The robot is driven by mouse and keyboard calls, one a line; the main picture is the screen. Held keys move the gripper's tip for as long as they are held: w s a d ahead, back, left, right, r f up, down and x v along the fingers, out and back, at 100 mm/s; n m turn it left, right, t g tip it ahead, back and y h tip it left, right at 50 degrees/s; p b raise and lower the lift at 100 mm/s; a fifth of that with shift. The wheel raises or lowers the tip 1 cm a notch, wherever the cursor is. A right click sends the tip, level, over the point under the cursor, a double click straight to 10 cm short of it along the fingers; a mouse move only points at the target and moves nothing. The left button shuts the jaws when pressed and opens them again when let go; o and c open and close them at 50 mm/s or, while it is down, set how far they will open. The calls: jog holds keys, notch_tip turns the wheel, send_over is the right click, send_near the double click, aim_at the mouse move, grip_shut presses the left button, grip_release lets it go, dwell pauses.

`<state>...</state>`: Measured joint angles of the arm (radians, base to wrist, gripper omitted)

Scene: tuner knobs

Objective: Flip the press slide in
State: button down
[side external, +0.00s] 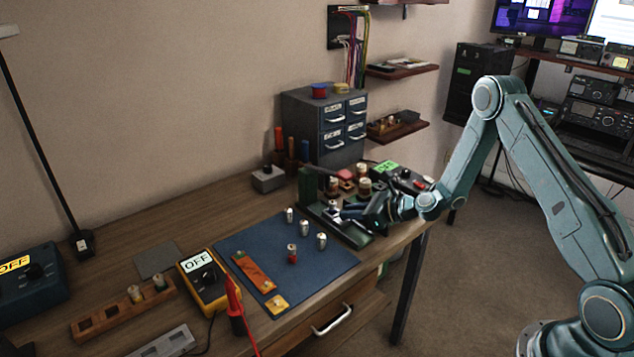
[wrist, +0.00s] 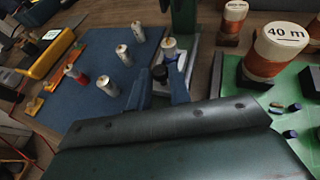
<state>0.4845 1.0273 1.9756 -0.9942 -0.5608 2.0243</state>
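The press stands at the right end of the bench, with a dark green upright (side external: 308,187) and a dark lever above its base. In the wrist view the upright (wrist: 183,16) rises behind a light grey slide (wrist: 192,52). A pale cylinder with a brass top (wrist: 169,47) sits at the slide. My gripper (side external: 366,212) is low beside the press on its right side. In the wrist view its two blue fingers (wrist: 160,84) are apart, with a small black knob (wrist: 159,72) between their tips. I cannot tell whether they touch it.
A blue mat (side external: 325,268) holds several metal cylinders, one red, and an orange strip. Coil pieces, one labelled 40 m (wrist: 278,52), stand close on a green board at the right. A drawer cabinet (side external: 325,120) stands behind. The bench's front edge is near my gripper.

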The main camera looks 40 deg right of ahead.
jog(key=shift+w+r, duration=0.1)
jog(key=shift+w, duration=2.05)
jog(key=c, duration=1.3)
grip_release()
jog(key=shift+s+d, duration=0.1)
jog(key=shift+s, duration=0.05)
jog(key=v, duration=1.3)
jog(key=shift+s+d, duration=0.1)
jog(key=shift+s, duration=0.1)
jog(key=shift+r, duration=0.1)
